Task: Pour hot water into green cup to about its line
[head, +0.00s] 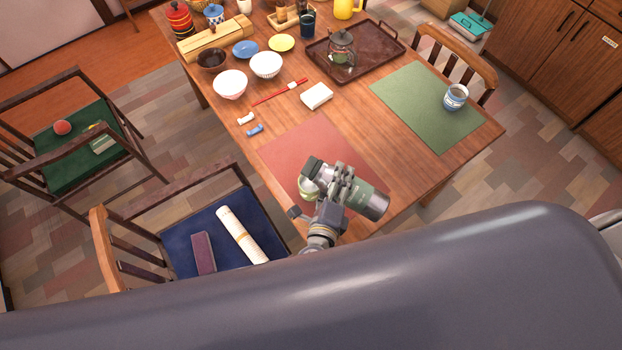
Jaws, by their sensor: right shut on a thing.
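My right gripper (345,183) is shut on a dark green flask (367,199). The flask is tilted far over, close to level, with its grey base end to the right. Its dark top end (312,165) points left. A light green cup (307,192) shows just below that end, on or over the red mat (302,148), partly hidden by the flask and gripper. The cup's line, its water level and any stream of water cannot be made out. My left gripper is not in view.
The wooden table also holds a green mat (408,93) with a blue-and-white cup (455,97), a brown tray (385,58) with a glass teapot (341,47), white bowls (266,65), and a folded white cloth (316,95). A blue-seated chair (185,238) stands at the left.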

